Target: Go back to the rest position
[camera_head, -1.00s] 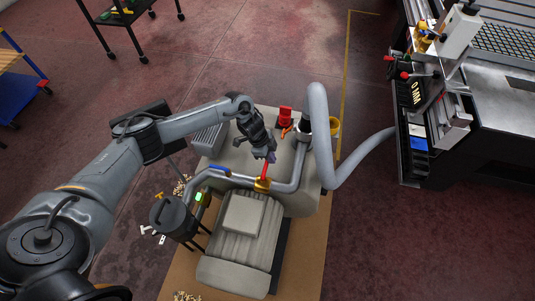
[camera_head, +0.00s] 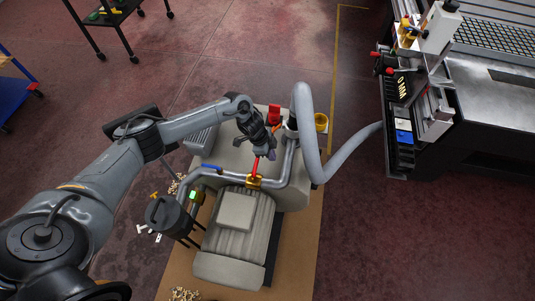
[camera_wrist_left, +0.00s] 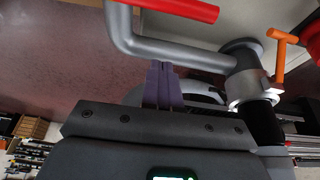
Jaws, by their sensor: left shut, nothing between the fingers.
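My left gripper (camera_head: 270,154) is shut and empty, above the vacuum pump unit. In the wrist view its purple fingers (camera_wrist_left: 162,84) lie together, just below a grey pipe (camera_wrist_left: 180,50). In the head view the fingertips are just right of the upper end of a red valve handle (camera_head: 256,167) on a brass valve (camera_head: 254,182). A red handle (camera_wrist_left: 185,8) also crosses the top of the wrist view. I cannot tell whether the fingers touch the pipe. My right gripper is not in view.
The pump's beige body (camera_head: 235,258) stands on a brown board (camera_head: 305,240). A thick grey hose (camera_head: 308,130) arches close to the gripper's right. A blue handle (camera_head: 211,167) and dark canister (camera_head: 166,216) are on the left. The grid-table machine (camera_head: 480,110) is at right.

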